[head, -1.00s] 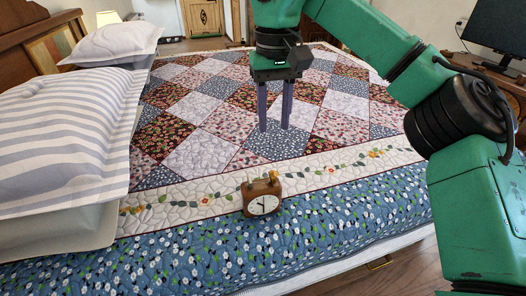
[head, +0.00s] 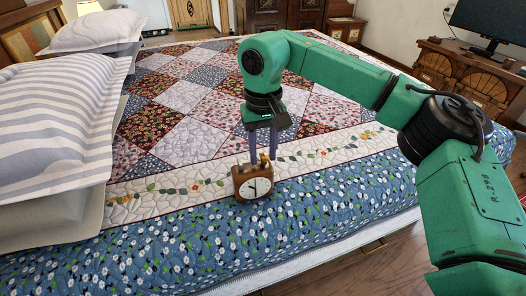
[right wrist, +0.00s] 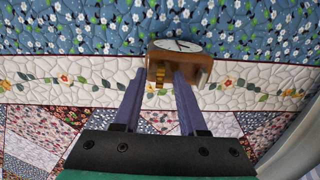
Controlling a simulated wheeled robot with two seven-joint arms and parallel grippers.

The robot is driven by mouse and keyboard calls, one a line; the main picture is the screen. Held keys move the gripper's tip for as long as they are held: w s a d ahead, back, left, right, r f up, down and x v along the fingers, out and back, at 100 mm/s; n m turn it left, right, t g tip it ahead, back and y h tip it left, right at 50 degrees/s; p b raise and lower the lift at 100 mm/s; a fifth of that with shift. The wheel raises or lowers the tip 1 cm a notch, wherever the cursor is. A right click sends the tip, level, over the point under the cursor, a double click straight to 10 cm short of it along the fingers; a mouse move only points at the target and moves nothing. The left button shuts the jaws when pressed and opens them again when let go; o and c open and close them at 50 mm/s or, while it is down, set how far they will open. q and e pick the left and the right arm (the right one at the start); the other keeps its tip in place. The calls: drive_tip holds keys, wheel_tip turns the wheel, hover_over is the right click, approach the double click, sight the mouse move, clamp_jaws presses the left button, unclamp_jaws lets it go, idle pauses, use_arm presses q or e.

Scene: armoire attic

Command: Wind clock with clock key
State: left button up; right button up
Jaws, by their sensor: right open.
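A small brown wooden clock (head: 254,188) with a round white face stands upright on the bed, its face turned toward my head camera. It also shows in the right wrist view (right wrist: 198,60). A small brass-coloured piece (right wrist: 158,86) is at its back or top; it may be the clock key, but I cannot tell. My right gripper (head: 262,152) points down just behind the clock. In the right wrist view it is open (right wrist: 159,78), one fingertip on each side of the brass piece, the right one overlapping the clock in the picture. I cannot tell whether they touch. My left gripper is out of view.
The clock stands near the edge of the patchwork quilt (head: 330,195), which is flat and mostly clear. Striped pillows (head: 50,125) lie at the left. A wooden desk (head: 465,80) with a monitor (head: 490,22) stands at the right.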

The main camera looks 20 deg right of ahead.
clamp_jaws()
